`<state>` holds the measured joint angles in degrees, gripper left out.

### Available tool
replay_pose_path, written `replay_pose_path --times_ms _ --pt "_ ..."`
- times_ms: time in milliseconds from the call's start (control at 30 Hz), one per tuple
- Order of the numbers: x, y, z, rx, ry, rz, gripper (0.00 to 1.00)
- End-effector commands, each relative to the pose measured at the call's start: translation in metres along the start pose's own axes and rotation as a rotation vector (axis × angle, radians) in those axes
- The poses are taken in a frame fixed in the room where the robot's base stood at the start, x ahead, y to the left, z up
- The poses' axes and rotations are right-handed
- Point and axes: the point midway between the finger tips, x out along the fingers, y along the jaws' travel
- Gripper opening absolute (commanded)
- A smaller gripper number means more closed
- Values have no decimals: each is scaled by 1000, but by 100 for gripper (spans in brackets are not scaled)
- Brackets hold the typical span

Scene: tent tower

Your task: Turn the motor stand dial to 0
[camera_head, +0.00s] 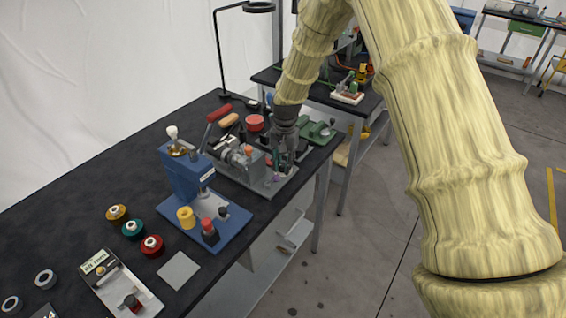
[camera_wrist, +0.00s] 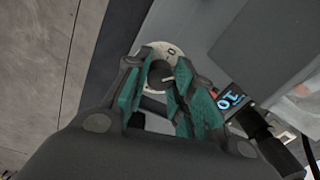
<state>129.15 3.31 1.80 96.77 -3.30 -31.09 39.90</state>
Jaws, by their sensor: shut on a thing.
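The grey motor stand (camera_head: 236,169) sits on the dark bench near its right edge. My gripper (camera_head: 283,160) reaches down from above at the stand's right side and hides part of it. In the wrist view, a pale round dial plate (camera_wrist: 174,54) bears a dark "0" mark near its upper right. A dark knob (camera_wrist: 158,72) stands in the middle with a light line on it. My gripper (camera_wrist: 165,76) has its green-padded fingers shut on the dial knob. The fingers hide much of the plate's lower part, so the exact setting is unclear.
A blue press (camera_head: 184,178) stands left of the motor stand. Several wire spools, including a red one (camera_head: 152,246), lie further left. A red-handled tool (camera_head: 219,112) and a green device (camera_head: 317,133) are behind. The bench edge drops to floor on the right.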

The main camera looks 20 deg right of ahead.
Motion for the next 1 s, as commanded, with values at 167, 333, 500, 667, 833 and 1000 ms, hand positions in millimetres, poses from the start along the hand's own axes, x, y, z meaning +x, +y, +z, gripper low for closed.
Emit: replay_pose_path --times_ms 167,333,500,667,833,1000 --pt "-1 0 -1 -166 -6 -1 1" --pt "-1 0 -1 -327 -12 -2 1" --pt "-1 1 -1 -473 -18 -1 1" --pt "-1 0 -1 -587 -22 -1 1" --pt "-1 0 -2 -676 -25 -1 1" --pt "-1 1 -2 -731 -27 0 1"
